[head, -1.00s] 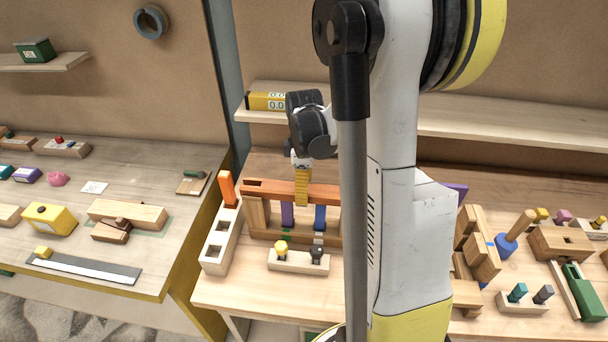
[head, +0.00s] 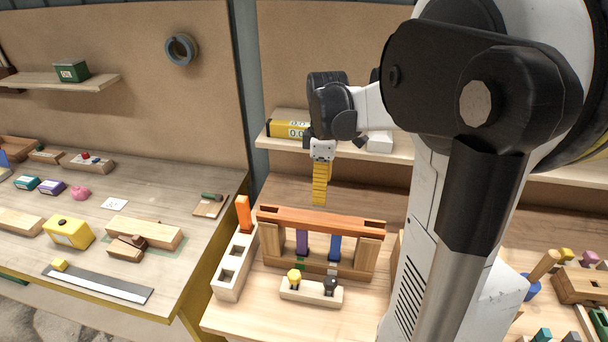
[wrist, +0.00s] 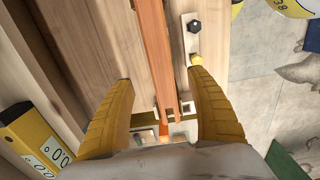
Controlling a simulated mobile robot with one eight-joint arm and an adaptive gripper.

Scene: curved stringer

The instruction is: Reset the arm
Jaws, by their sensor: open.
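My gripper (head: 320,190) has yellow fingers that hang down, apart from and above the orange-red bar in the head view. In the wrist view the two yellow fingers (wrist: 163,105) are spread, with nothing held between them. The orange-red bar (head: 320,222) lies across the wooden frame (head: 368,255) on the workbench; it also shows beyond and between the fingers in the wrist view (wrist: 152,50). Purple and blue pieces stand under the bar. My arm hides part of the bench to the right.
A pale block with square holes (head: 235,265) and an upright orange peg (head: 243,213) stand left of the frame. A small peg block (head: 311,292) is in front. A shelf behind carries a yellow digital device (head: 288,129). Another bench (head: 165,225) with several objects is at left.

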